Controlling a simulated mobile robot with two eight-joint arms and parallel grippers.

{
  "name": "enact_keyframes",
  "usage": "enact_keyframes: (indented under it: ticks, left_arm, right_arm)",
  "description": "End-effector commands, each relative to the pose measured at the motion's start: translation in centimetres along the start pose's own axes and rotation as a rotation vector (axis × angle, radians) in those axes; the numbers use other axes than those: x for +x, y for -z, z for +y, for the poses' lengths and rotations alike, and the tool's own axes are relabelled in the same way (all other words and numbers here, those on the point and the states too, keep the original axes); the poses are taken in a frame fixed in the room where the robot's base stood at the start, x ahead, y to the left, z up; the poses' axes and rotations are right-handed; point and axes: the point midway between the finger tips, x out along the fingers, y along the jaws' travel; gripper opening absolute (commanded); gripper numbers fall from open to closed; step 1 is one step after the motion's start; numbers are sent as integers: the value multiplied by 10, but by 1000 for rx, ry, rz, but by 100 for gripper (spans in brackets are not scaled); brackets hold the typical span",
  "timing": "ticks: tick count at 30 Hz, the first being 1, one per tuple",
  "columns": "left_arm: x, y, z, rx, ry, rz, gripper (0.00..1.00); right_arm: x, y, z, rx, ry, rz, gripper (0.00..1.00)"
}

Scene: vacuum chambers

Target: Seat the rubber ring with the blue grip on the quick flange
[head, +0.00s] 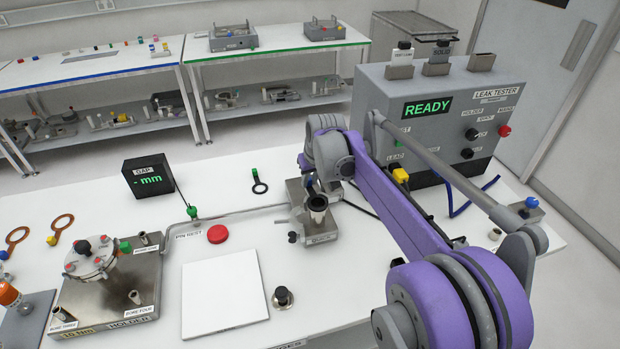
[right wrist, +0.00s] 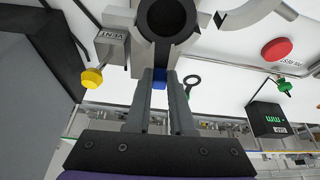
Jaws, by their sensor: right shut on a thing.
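The blue grip (right wrist: 159,84) of the rubber ring shows between the finger pads of my right gripper (right wrist: 160,76) in the right wrist view. The gripper is shut on it. A dark round ring shape (right wrist: 166,17) lies just beyond the fingertips, over the grey quick flange (right wrist: 137,20). I cannot tell whether the ring touches the flange or sits level on it. In the head view the quick flange (head: 320,222) stands on the table, with my right gripper (head: 312,184) at its top; the blue grip is hidden there. My left gripper is not in view.
A ring with a green grip (head: 259,186) lies behind the flange. The leak tester (head: 440,110) stands at the right, with a yellow-capped valve (head: 400,175) in front. A red button (head: 217,234), the gap display (head: 155,176) and a white plate (head: 223,290) are to the left.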

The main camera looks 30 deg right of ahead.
Motion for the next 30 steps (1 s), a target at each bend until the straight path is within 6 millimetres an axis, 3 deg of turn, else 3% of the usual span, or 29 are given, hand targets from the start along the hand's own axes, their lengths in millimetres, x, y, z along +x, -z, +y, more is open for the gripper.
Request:
enact_keyframes:
  ticks: [17, 18, 23, 30]
  left_arm:
    - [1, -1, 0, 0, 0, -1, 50]
    - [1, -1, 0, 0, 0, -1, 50]
    - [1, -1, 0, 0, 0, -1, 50]
    - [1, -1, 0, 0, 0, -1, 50]
  right_arm:
    - [3, -1, 0, 0, 0, 0, 0]
    - [3, -1, 0, 0, 0, 0, 25]
    - [3, -1, 0, 0, 0, 0, 54]
    - [3, -1, 0, 0, 0, 0, 56]
